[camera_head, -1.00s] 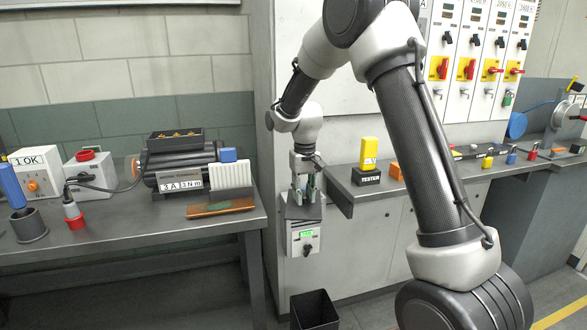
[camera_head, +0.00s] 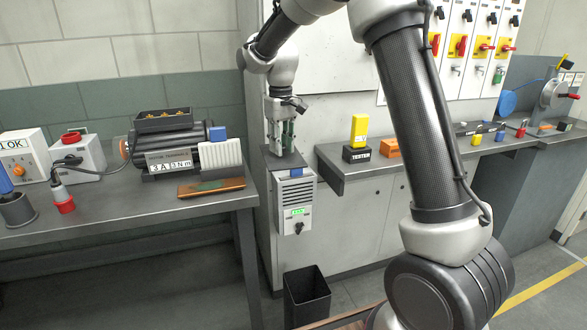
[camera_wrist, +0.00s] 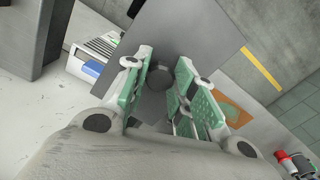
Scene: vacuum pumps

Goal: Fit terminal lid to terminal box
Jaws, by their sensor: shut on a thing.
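My gripper (camera_head: 283,146) is shut on a flat dark grey plate, which looks like the terminal lid (camera_head: 283,161). The terminal box (camera_head: 163,127) sits on top of the dark motor (camera_head: 190,147) on the left bench. It is open at the top, with brass terminals showing inside.
A black bin (camera_head: 306,298) stands on the floor.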

